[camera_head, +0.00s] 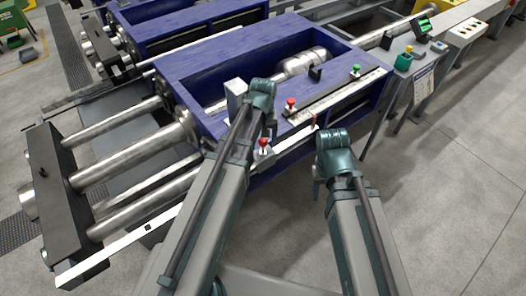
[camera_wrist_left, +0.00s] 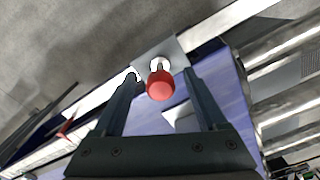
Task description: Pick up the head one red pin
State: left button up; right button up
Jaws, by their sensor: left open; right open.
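A red pin (camera_head: 264,143) with a round head stands on a small grey bracket at the near side of the blue frame, close to the rods. What looks like the same pin (camera_wrist_left: 160,85) shows in the left wrist view, with a bright stem. My left gripper (camera_wrist_left: 160,76) is open there, its fingers on either side of the red head in the picture; I see no grip on it. In the head view the left wrist (camera_head: 262,95) hides its fingers. A second red pin (camera_head: 291,103) stands further along the frame. My right gripper (camera_head: 325,165) is open, right of the frame.
The blue frame (camera_head: 215,62) holds thick steel rods (camera_head: 130,165) at the left. A green knob (camera_head: 355,70) stands on its right side. A control box (camera_head: 404,62) stands at the back right. The floor at the right is clear.

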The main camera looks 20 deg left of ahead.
aim_at(263, 150)
pick_arm(q)
notch_tip(263, 150, down, 3)
jog(key=shift+r+b, duration=0.2)
jog(key=shift+b, duration=0.6)
jog(key=shift+r, duration=0.1)
pick_arm(e)
notch_tip(263, 150, down, 2)
jog(key=shift+f, duration=0.2)
pick_arm(q)
grip_shut()
